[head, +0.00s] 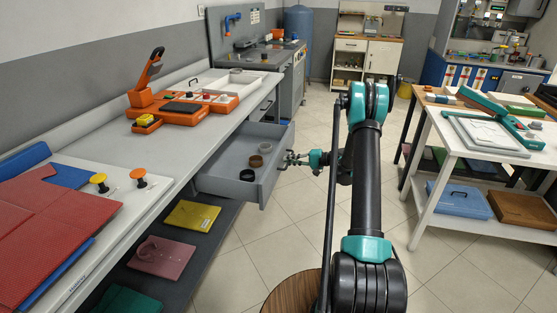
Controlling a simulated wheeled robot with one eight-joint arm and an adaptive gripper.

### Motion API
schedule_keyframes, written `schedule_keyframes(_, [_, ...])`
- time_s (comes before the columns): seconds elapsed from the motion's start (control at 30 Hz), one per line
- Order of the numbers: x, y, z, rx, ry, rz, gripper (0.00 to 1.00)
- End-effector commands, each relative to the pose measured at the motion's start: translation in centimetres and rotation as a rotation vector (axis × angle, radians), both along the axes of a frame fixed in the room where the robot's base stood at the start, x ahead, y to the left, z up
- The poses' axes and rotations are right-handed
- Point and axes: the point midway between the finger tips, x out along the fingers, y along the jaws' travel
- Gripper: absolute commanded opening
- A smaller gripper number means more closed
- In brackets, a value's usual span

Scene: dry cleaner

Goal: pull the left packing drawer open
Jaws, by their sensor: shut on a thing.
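The left packing drawer (221,184) is a grey drawer under the long grey bench, and it stands pulled out toward the aisle. Several small round items, dark and tan, lie inside it. My gripper (291,158) is at the outer face of the drawer's front panel, shut on its handle. The handle itself is small and mostly hidden by the fingers. My arm reaches in from the lower right.
The bench (205,145) carries an orange press-like device (182,107) and a white tray. A second drawer (263,106) sits farther along. A lower shelf holds folded cloths (192,215). A white table (465,150) stands right.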

Motion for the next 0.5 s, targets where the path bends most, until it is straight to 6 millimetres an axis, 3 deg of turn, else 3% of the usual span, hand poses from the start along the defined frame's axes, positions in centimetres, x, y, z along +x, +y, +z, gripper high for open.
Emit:
schedule_keyframes(0.2, [-0.5,-1.4,0.0,-0.001,0.0,0.0,0.0])
schedule_keyframes(0.5, [-0.6,-1.6,0.0,-0.001,0.0,0.0,0.0])
